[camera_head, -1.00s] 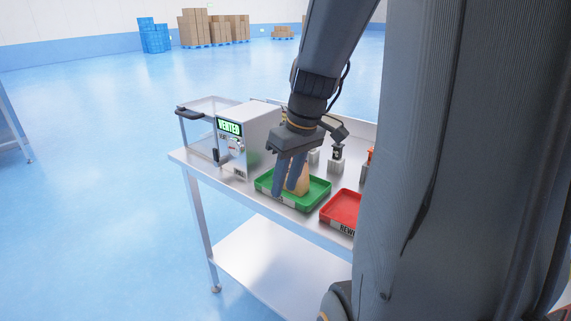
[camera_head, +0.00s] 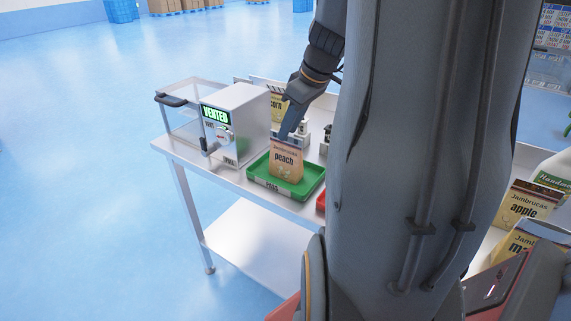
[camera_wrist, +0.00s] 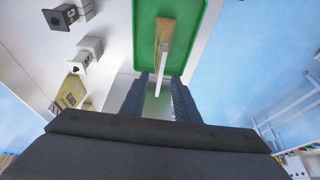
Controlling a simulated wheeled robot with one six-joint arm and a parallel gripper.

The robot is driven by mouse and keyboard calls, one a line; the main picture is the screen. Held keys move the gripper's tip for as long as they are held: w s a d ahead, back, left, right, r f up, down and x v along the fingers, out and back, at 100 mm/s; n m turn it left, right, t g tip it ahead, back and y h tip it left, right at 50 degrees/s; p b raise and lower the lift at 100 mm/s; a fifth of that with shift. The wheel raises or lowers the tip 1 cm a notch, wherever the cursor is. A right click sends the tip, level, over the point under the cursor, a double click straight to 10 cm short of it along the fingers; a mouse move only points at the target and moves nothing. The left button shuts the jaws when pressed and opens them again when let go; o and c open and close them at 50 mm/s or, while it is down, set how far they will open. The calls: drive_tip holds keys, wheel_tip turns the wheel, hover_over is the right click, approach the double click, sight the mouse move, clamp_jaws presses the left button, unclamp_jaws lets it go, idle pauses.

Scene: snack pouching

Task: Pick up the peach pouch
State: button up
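The peach pouch (camera_head: 286,160) is tan with a "peach" label and stands upright in the green tray (camera_head: 256,172), marked PASS. My gripper (camera_head: 285,135) is at the top of the pouch and points down. In the wrist view the pouch (camera_wrist: 164,32) appears edge-on, its pale top edge reaching between my two dark fingers (camera_wrist: 159,77). Gaps show beside the pouch, so the fingers look open and apart. The head view does not show the far finger clearly.
A metal machine (camera_head: 236,125) reading VENTED stands left of the tray. A corn pouch (camera_head: 278,107) stands behind. A red tray (camera_head: 320,201) is partly hidden by my arm. Apple (camera_head: 522,207) and other pouches are at the right.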

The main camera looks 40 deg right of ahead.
sight(286, 156)
drive_tip(key=x, duration=0.3)
drive_tip(key=shift+f+p, duration=0.25)
drive_tip(key=shift+p, duration=0.1)
drive_tip(key=shift+f+b, duration=0.25)
drive_tip(key=shift+b, duration=0.2)
idle(0.3)
clamp_jaws()
